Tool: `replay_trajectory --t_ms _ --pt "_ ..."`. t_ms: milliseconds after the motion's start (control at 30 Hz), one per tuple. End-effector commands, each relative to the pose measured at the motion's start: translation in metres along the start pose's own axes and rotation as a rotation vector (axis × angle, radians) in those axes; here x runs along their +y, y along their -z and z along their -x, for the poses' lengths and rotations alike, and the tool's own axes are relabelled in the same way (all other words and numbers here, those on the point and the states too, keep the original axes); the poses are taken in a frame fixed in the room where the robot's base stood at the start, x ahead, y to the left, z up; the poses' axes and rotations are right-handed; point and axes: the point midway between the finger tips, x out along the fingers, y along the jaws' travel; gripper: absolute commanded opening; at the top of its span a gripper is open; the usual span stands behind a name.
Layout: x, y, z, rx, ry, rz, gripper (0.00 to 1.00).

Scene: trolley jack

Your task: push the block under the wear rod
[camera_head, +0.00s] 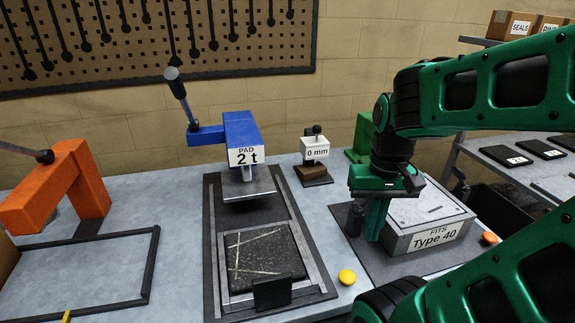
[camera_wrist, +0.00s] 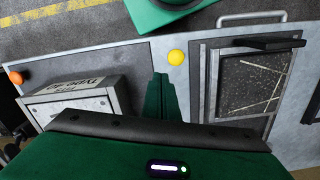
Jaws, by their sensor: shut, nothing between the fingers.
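A small stand with a white plate marked "0 mm" (camera_head: 314,149) is at the back middle; a short dark rod with a knob (camera_head: 317,131) rises from it. A brown-black block-like part (camera_head: 311,171) sits below the plate; whether it is loose cannot be told. My gripper (camera_head: 374,228) points down, shut and empty, right of and nearer than the stand, apart from it.
A grey box marked "Type 40" (camera_head: 433,224) stands close right of my gripper. A blue press marked "2 t" (camera_head: 241,135) and a tray with a scratched dark pad (camera_head: 262,258) are left. A yellow button (camera_head: 347,277) is at front; an orange press (camera_head: 60,190) far left.

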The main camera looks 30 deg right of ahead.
Motion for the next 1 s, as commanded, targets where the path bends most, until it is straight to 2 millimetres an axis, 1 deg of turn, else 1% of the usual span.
replay_trajectory --t_ms 167,233,267,367,467,667,700,867,1000 --pt "0.000 0.000 0.000 0.000 0.000 0.000 0.00" --pt "0.005 -0.007 0.005 0.009 0.006 0.006 0.00" --pt "0.005 -0.007 0.007 0.013 0.008 0.010 0.00" --pt "0.001 0.007 0.014 0.014 0.007 0.049 0.00" --pt "-0.008 0.035 0.025 0.014 0.005 0.129 0.00" --pt "-0.034 0.106 0.049 0.019 0.002 0.346 0.00" --pt "-0.040 0.121 0.053 0.020 0.001 0.391 0.00" --pt "-0.065 0.179 0.062 0.023 -0.003 0.575 0.00" --pt "-0.088 0.229 0.064 0.023 -0.006 0.737 0.00"
